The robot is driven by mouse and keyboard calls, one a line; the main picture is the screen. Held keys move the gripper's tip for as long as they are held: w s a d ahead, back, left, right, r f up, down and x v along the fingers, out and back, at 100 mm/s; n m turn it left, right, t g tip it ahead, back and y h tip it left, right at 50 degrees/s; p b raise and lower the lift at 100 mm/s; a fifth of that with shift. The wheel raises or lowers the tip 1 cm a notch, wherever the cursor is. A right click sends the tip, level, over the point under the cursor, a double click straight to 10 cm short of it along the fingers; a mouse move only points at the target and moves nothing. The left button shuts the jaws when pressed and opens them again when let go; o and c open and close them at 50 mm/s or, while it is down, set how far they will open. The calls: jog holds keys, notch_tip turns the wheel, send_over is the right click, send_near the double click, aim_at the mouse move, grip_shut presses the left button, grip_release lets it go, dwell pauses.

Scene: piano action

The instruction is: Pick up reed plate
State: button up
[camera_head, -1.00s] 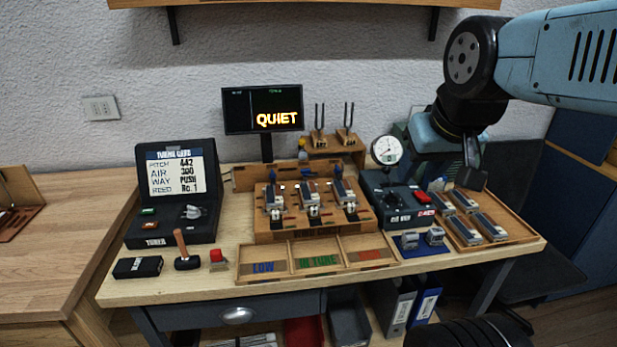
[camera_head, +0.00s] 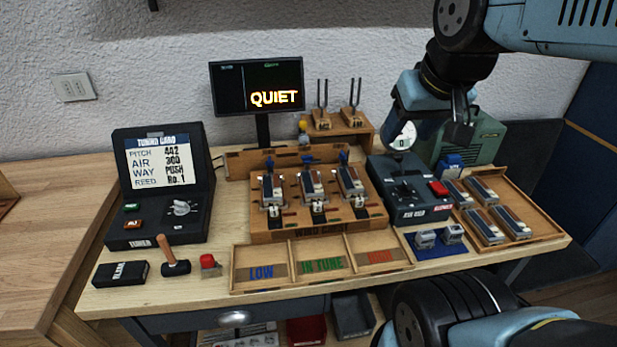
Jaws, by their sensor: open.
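Several reed plates (camera_head: 484,226), small dark blocks with pale metal tops, lie in the wooden tray at the right of the bench. Three similar pieces sit in the wooden wind chest (camera_head: 300,238) at the centre, one of them the middle piece (camera_head: 312,188). My gripper (camera_head: 459,140) hangs above and behind the tray's left side, pointing down. It is open and holds nothing that I can see. It is apart from the plates and partly covers the gauge behind it. Which plate the task names cannot be told.
The wooden tray (camera_head: 540,222) reaches the bench's right end. A dark control box (camera_head: 402,213) with a red button stands left of it. A blue mat (camera_head: 420,248) with two small grey pieces lies in front. A three-part sorting tray (camera_head: 340,283) and a tuner case (camera_head: 150,235) are further left.

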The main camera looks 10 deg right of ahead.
jog(key=shift+o, duration=0.7)
jog(key=shift+w+a, duration=0.1)
jog(key=shift+w, duration=0.3)
jog(key=o, duration=0.3)
jog(key=w+a+g, duration=0.1)
jog(key=w, duration=0.2)
jog(key=w+a+f+g, duration=0.1)
jog(key=w+a, duration=0.1)
jog(key=w, duration=0.1)
jog(key=w+a+f, duration=0.1)
jog(key=w, duration=0.3)
jog(key=shift+w+a+f+g, duration=0.1)
jog(key=shift+a+f+g, duration=0.2)
jog(key=shift+g, duration=0.1)
jog(key=shift+o, duration=0.2)
jog(key=g, duration=0.3)
send_over(312, 181)
notch_tip(312, 181, down, 8)
notch_tip(312, 181, down, 14)
jog(key=shift+f, duration=0.1)
